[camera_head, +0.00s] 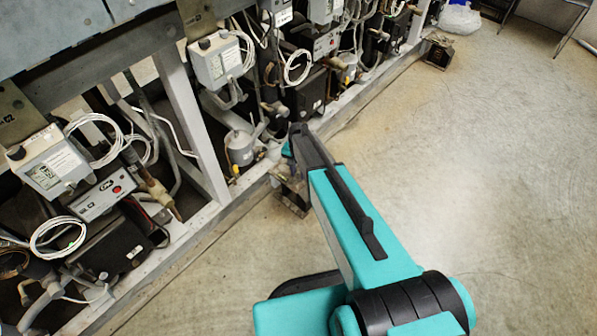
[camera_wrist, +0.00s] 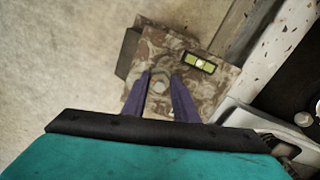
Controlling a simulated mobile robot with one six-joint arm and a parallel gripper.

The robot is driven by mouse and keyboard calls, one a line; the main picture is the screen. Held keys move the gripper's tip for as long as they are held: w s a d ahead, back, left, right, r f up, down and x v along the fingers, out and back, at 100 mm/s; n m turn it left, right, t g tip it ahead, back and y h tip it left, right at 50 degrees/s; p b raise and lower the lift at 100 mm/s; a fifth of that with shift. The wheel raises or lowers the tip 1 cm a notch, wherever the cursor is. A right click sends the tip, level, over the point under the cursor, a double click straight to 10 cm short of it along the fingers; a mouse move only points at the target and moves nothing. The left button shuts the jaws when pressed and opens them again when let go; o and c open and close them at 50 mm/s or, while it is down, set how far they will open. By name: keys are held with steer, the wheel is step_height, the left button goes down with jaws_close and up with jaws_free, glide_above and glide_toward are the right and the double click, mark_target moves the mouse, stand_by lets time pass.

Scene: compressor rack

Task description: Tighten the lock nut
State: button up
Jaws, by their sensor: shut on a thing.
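In the wrist view, the two purple fingers of my gripper (camera_wrist: 163,80) reach down to a mottled brown metal foot (camera_wrist: 210,96) on the floor. A small, round, grey lock nut (camera_wrist: 159,87) sits between the fingertips, and my gripper is shut on it. Its lower part and any thread below it cannot be made out. In the head view, the foot (camera_head: 291,198) shows partly at the rack's lower edge, beside the end of my arm. The fingers and nut are hidden there.
A yellow-green spirit level (camera_wrist: 200,64) lies on the foot near the nut. The rack's pale lower beam (camera_head: 225,200) runs alongside, with compressors, grey boxes and white cable loops above it. Another foot (camera_head: 438,52) stands farther back. The concrete floor (camera_head: 480,170) to the right is clear.

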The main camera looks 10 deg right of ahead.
stand_by(0.3)
steer(key=o, duration=1.1)
steer(key=shift+c, duration=0.2)
steer(key=shift+r, duration=0.15)
step_height(320, 180, up, 14)
steer(key=p, duration=0.2)
steer(key=shift+f, duration=0.2)
